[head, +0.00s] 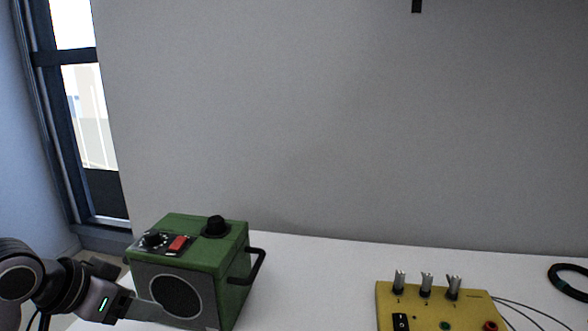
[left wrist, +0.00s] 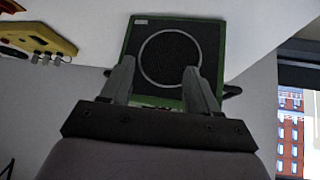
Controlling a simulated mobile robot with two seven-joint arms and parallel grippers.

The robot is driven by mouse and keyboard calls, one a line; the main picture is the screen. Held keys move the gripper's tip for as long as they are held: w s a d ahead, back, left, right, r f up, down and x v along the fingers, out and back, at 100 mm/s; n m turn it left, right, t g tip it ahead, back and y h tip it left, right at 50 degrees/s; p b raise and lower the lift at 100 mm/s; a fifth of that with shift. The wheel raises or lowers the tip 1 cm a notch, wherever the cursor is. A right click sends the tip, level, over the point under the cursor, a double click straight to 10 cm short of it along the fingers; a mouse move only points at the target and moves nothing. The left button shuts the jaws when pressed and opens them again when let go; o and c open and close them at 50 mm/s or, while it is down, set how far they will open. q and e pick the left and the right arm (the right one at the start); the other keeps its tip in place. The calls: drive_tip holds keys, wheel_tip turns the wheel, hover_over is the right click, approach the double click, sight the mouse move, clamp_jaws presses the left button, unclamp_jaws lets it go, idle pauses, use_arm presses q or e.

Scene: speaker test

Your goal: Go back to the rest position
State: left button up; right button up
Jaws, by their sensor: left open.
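My left gripper (head: 148,308) comes in from the left in the head view, in front of the dark front face of a green speaker box. In the left wrist view its two fingers (left wrist: 158,82) are apart with nothing between them, pointing at the speaker. The green speaker (head: 190,240) stands upright on the white table; its round grille also shows in the left wrist view (left wrist: 170,52). On its top are a black knob, a dial and a red switch. I cannot tell whether a fingertip touches the speaker. My right gripper is in neither view.
A yellow control box (head: 436,305) with several toggle levers stands on the white table (head: 320,275) at the right, with thin cables leading from it. A black ring-shaped item (head: 568,283) lies at the far right. The table between speaker and yellow box is clear. A grey wall (head: 330,130) stands behind.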

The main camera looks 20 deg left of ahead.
use_arm(q)
drive_tip(key=s+d+f+g+y, duration=0.1)
drive_tip(key=s+d+f+g, duration=0.1)
drive_tip(key=s+d+f, duration=0.7)
drive_tip(key=s+d+f+g, duration=0.2)
drive_tip(key=s+d+f, duration=0.35)
drive_tip(key=f, duration=0.65)
drive_tip(key=w+d+f+t+h+b, duration=0.1)
drive_tip(key=w+d+f+t+b, duration=0.15)
drive_tip(key=w+f+b, duration=0.4)
drive_tip(key=w+d+f+t+h+b, duration=0.1)
drive_tip(key=f+t+b, duration=0.3)
drive_tip(key=f, duration=0.5)
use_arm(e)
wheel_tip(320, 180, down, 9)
use_arm(q)
wheel_tip(320, 180, up, 16)
drive_tip(key=s+a+p, duration=0.1)
drive_tip(key=p, duration=1.9)
drive_tip(key=shift+s+a+r+m, duration=0.15)
drive_tip(key=shift+a+m, duration=0.1)
drive_tip(key=shift+m, duration=0.15)
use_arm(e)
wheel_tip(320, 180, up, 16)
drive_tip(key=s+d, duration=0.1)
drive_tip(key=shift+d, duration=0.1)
